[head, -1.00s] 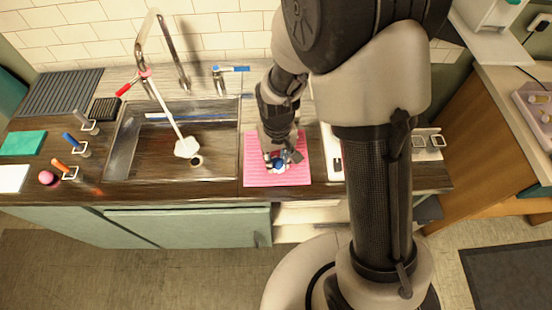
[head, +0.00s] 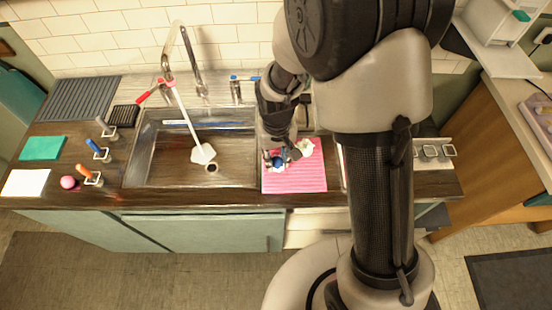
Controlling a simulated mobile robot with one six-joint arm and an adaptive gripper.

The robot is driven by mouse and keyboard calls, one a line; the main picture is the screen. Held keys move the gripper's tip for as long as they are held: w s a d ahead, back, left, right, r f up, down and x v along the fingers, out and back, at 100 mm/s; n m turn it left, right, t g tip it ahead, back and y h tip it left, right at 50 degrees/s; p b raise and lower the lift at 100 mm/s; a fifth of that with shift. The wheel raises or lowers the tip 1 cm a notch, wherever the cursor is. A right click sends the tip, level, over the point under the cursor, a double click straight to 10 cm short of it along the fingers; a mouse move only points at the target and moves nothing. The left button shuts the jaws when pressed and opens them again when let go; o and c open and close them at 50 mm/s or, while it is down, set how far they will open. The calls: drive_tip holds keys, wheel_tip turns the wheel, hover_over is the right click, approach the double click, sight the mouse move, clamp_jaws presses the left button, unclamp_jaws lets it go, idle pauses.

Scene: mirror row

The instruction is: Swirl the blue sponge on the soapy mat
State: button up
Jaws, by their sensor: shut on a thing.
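The pink ribbed mat (head: 308,182) lies on the dark counter just right of the sink. My gripper (head: 277,161) points down over the left part of the mat. It is shut on the blue sponge (head: 279,164), which shows only as a small blue patch between the dark fingers. The fingers hide most of the sponge, and I cannot tell whether it touches the mat. A white foam-like patch (head: 306,147) shows on the mat to the right of the gripper.
The sink (head: 180,174) with a white-headed brush (head: 203,153) lies left of the mat. A tall tap (head: 184,50) and a blue-handled tap (head: 237,88) stand behind. Brushes in holders, a pink ball (head: 69,183) and cloths are at the far left.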

sight(276, 160)
drive_tip(key=shift+r+p, duration=1.6)
drive_tip(key=shift+r, duration=0.7)
